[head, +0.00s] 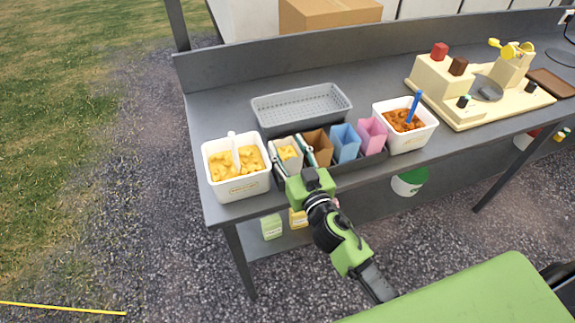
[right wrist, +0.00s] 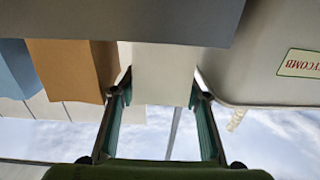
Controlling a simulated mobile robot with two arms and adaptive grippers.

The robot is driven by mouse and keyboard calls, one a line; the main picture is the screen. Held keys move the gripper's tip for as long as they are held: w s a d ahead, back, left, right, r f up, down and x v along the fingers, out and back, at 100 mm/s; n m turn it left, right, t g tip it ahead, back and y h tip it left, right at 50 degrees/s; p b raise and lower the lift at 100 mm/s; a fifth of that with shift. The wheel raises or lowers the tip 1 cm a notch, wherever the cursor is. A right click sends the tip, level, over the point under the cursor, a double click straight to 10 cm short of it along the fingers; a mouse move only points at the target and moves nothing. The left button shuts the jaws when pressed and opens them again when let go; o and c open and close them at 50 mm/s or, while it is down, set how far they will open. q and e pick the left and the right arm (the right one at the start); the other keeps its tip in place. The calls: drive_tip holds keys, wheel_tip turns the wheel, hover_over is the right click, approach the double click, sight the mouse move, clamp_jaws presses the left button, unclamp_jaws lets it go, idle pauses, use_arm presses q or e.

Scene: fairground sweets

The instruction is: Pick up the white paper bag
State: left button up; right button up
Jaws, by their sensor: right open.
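The white paper bag (head: 291,165) stands upright at the left end of a row of bags in a dark tray and holds yellow pieces. My right gripper (head: 293,157) is open, with one finger on each side of this bag. In the right wrist view, which is upside down, the pale bag (right wrist: 162,70) lies between the two fingertips (right wrist: 163,88). Small gaps seem to show beside it, but I cannot tell whether a finger touches it. My left gripper is not in view.
A white honeycomb tub (head: 238,188) with a scoop stands close left of the bag. Brown (head: 318,148), blue (head: 345,143) and pink (head: 372,136) bags stand to the right, then another tub (head: 408,143). A grey perforated tray (head: 300,108) lies behind. A cream machine (head: 440,80) is farther right.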

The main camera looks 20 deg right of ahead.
drive_tip(key=c, duration=0.5)
